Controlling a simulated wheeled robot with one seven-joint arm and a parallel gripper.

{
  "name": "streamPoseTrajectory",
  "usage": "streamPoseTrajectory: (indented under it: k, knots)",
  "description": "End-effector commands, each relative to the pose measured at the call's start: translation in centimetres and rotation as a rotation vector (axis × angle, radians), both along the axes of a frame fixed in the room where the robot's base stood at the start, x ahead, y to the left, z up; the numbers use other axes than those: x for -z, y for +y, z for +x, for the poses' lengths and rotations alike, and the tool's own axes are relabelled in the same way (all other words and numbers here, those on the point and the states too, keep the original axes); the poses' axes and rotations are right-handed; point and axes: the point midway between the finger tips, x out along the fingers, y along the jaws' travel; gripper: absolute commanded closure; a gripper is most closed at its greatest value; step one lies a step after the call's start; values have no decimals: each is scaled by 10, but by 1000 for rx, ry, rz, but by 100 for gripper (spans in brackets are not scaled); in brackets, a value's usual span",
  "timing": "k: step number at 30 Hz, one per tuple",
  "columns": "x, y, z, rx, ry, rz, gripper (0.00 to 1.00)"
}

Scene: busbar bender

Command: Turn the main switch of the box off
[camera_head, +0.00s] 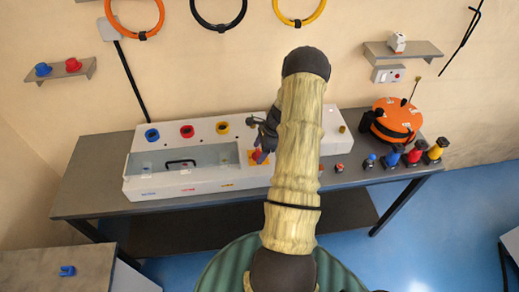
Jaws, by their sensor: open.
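The long white box (225,178) stands on the grey table against the wall. A yellow plate with a red part, likely the main switch (258,157), sits on its front right of the window. My dark gripper (261,138) is open at the box, just above and partly over this switch. My arm comes down in front of the box and hides part of its right half. I cannot tell whether the fingers touch the switch, nor read its position.
Blue (152,135), red (187,131) and yellow (222,127) round sockets line the box top. A black handle (181,162) lies by its window. An orange round case (393,120) and several coloured plugs stand at the table's right. A wall shelf (402,51) hangs above.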

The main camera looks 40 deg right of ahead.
Motion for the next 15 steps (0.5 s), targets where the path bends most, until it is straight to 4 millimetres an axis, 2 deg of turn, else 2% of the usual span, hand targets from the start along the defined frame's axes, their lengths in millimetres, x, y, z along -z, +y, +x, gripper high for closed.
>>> streamPoseTrajectory:
  k: [2,9,15]
  knots:
    - [0,0,0,0,0,0,31]
    - [0,0,0,0,0,0,76]
    - [0,0,0,-5,0,0,76]
